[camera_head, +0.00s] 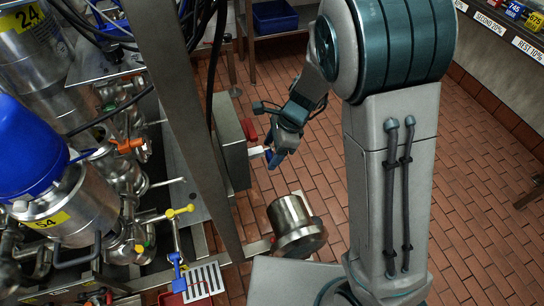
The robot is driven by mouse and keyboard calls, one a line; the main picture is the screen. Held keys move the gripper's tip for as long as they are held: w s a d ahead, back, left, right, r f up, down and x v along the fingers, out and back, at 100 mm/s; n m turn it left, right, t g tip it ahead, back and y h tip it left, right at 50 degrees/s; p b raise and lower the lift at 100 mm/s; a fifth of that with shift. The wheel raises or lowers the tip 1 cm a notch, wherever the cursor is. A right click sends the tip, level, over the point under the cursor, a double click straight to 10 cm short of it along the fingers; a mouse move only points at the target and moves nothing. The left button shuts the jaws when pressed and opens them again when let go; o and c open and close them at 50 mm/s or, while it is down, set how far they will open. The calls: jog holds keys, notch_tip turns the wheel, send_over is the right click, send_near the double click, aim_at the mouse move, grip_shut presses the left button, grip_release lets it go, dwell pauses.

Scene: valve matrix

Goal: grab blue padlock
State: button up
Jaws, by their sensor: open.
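A small blue piece that looks like the blue padlock (272,159) shows beside the side of a grey metal box (233,150) on the upright beam. My gripper (277,150) is open and right at the blue piece, its jaws partly covering it. I cannot tell whether the blue piece is between the jaws or touching them. A red padlock-like piece (249,130) is on the same box, just above and left of my gripper. A small white piece (255,152) lies between the box and the blue piece.
Steel piping with a yellow valve handle (180,211) and a blue piece (178,272) fills the left. A steel cylinder (294,222) stands below my gripper. A blue bin (274,17) and shelf are at the back. The tiled floor to the right is clear.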

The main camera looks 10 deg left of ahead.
jog(key=shift+x, duration=1.1)
jog(key=c, duration=1.1)
jog(key=shift+c, duration=0.3)
jog(key=shift+r, duration=0.1)
